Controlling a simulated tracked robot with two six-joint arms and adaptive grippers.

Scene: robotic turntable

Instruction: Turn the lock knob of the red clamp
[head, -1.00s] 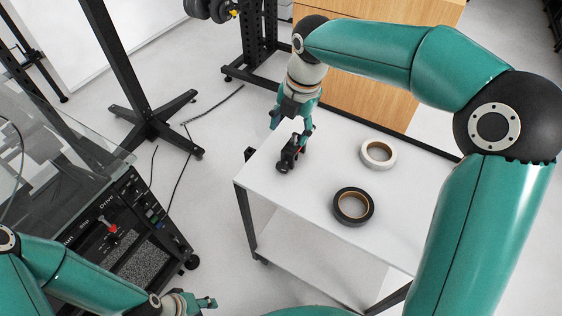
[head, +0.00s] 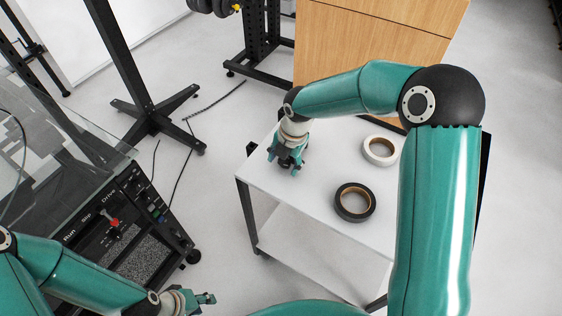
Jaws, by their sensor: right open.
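My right gripper (head: 286,166) is over the far left part of the white table, pointing down, its fingers apart. It covers most of the small dark clamp that stands there. Only a little of the clamp's dark body shows between the fingers, and its red part and knob are hidden. I cannot tell whether the fingers touch it. My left gripper (head: 204,299) is low at the bottom of the view, left of the table and far from the clamp. It is too small to tell whether it is open.
The white table (head: 322,181) also carries a black tape roll (head: 342,208) and a white tape roll (head: 368,157), to the right of my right gripper. A black control box (head: 130,248) with a red switch stands at the left. A wooden cabinet (head: 370,40) stands behind the table.

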